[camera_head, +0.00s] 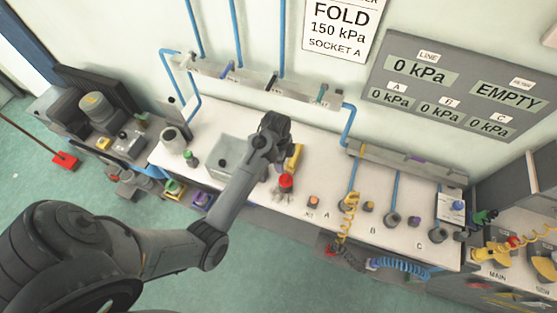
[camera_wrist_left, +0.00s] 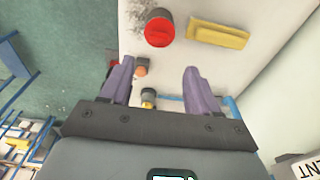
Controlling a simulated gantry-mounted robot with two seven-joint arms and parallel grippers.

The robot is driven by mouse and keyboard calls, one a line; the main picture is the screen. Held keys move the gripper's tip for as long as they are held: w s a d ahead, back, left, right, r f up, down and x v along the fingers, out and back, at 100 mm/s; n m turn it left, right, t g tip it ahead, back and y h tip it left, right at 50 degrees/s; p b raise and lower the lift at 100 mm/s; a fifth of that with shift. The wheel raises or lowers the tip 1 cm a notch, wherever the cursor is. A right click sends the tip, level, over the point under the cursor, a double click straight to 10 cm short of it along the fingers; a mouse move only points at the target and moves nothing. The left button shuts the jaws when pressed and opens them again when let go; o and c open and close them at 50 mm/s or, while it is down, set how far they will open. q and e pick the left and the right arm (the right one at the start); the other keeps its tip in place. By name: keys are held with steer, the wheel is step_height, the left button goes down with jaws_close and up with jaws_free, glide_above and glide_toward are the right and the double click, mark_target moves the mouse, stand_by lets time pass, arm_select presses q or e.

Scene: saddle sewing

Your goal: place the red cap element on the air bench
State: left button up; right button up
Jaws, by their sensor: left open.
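The red cap element (camera_head: 286,181) stands on the white air bench (camera_head: 322,180) near its front edge. In the left wrist view the red cap (camera_wrist_left: 159,32) has a round red top with a raised bar and a dark side. My left gripper (camera_head: 275,130) is over the bench, behind the cap in the head view, and its fingertips are hidden there. In the left wrist view its two fingers (camera_wrist_left: 155,72) are open with nothing between their tips, and the cap is apart from them. My right gripper is in neither view.
A yellow block (camera_head: 294,158) lies beside the cap. A small orange-topped block (camera_head: 313,202) sits to the right. A yellow coiled hose (camera_head: 349,205) stands farther right. A blue pipe rail runs along the back.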

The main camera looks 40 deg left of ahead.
arm_select(q)
steer(key=s+d+r+n+t, duration=0.1)
steer(key=s+d+r+n, duration=0.1)
steer(key=s, duration=0.5)
steer(key=s+d+r+n+t, duration=0.1)
steer(key=s+d+r+n, duration=0.2)
steer(key=s+d+n, duration=0.2)
steer(key=s+d+r+n+t+y, duration=0.1)
steer(key=s+d+n, duration=0.3)
steer(key=s, duration=0.6)
steer(key=shift+r, duration=0.75)
